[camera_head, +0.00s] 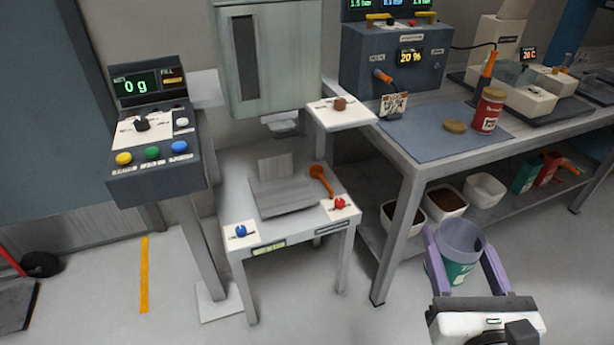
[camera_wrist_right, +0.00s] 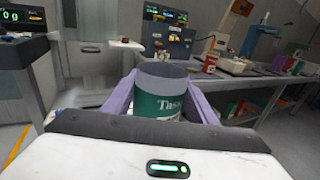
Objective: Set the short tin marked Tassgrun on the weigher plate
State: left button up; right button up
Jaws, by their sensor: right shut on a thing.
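The short green tin (camera_head: 460,262) with a grey upper part is held between the purple fingers of my right gripper (camera_head: 462,262). It looks open at the top and nearly upright, in front of the bench. In the right wrist view the tin (camera_wrist_right: 162,100) shows lettering starting "Tass"; the rest is cut off by a finger. The weigher plate (camera_head: 283,196) is a grey plate on the small white table, under the hopper spout. Nothing stands on it. The tin is to the right of that table, apart from it. My left gripper is not in view.
A control panel (camera_head: 152,150) reading 0 g stands left of the small table (camera_head: 245,250). An orange scoop (camera_head: 320,178) lies right of the plate, with a blue knob (camera_head: 241,231) and red knob (camera_head: 339,203) in front. The workbench (camera_head: 420,172) carries a red tin (camera_head: 487,110); bowls sit below.

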aim_at(281, 187)
jog(key=u, duration=0.5)
jog(key=i, duration=0.9)
jog(key=u, duration=0.75)
